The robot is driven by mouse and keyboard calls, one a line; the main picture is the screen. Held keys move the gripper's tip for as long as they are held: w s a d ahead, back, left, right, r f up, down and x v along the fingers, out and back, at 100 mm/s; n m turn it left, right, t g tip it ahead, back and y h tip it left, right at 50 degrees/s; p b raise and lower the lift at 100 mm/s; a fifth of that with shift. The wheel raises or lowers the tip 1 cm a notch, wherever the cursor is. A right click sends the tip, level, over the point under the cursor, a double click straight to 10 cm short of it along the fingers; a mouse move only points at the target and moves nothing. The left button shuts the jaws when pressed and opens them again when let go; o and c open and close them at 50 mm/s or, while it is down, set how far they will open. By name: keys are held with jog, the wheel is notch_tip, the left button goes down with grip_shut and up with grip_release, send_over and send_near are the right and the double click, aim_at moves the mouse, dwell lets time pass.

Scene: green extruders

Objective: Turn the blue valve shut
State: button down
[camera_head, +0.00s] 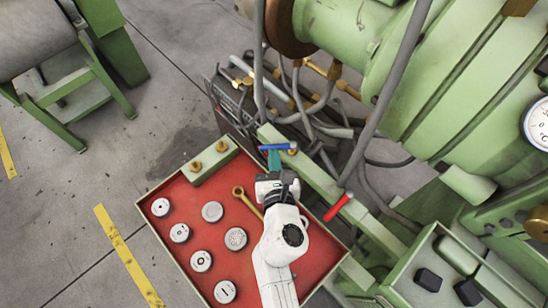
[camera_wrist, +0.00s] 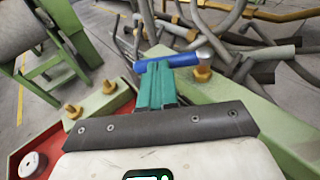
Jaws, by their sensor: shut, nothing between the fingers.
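The blue valve (camera_head: 277,147) has a bar handle at the upper end of a green beam. In the wrist view the handle (camera_wrist: 172,62) points left from its pivot, above a brass fitting (camera_wrist: 203,73), and sticks out past the beam's edge. My gripper (camera_head: 273,155) has teal fingers, which are shut with nothing between them. In the wrist view the fingertips (camera_wrist: 156,70) are right at the handle's left and middle part, on its near side. I cannot tell whether they touch it. The fingers hide part of the handle's lower edge.
A red-handled valve (camera_head: 337,207) sits lower on the same green beam (camera_head: 320,181). Below is a red-topped table (camera_head: 180,205) with several round grey discs, a brass wrench (camera_head: 246,200) and a green block with brass knobs (camera_head: 209,161). Hoses and pipes (camera_head: 310,105) crowd behind the blue valve.

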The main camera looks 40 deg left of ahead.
aim_at(266, 146)
jog(key=shift+a+f+m+t+h+b, duration=0.1)
jog(key=shift+m+t+h+b, duration=0.2)
jog(key=shift+b, duration=0.25)
jog(key=a+m+t+h+b, duration=0.1)
jog(key=m+h, duration=0.1)
jog(key=w+a+m+t+h+b, duration=0.1)
jog(key=m+t+h+b, duration=0.1)
jog(key=h, duration=0.1)
jog(key=a+m+t+h+b, duration=0.1)
jog(key=m+h+b, duration=0.1)
jog(key=h, duration=0.1)
jog(key=shift+w+a+m, duration=0.35)
jog(key=shift+a+m, duration=0.05)
jog(key=m+h, duration=0.1)
jog(key=w+m+h, duration=0.1)
jog(key=h, duration=0.1)
jog(key=shift+w+a+t, duration=0.2)
jog(key=shift+a+t, duration=0.1)
jog(key=shift+a, duration=0.1)
jog(key=shift+w+a, duration=0.1)
jog(key=shift+r, duration=0.2)
